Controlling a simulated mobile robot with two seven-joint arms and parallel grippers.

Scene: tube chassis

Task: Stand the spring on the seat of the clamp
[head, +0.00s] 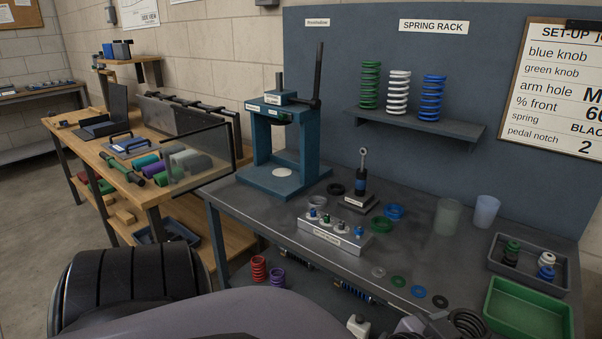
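The clamp (310,150) is a blue press frame at the back left of the grey bench, with a black lever at its right. Its seat, a pale round disc (282,172) on the base, is bare. A black coil spring (468,324) shows at the bottom edge, right of centre, partly cut off. Grey parts that may be my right gripper are beside it; whether they grip it cannot be told. Green (370,85), white (398,92) and blue (432,98) springs stand on the rack shelf. My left gripper is not in view.
A damper (362,175) stands upright on a small block beside the clamp. A silver holder (334,236), rings and two cups (486,211) are on the bench. Grey (532,278) and green (528,310) trays are at the right. Red (258,268) and purple springs sit below.

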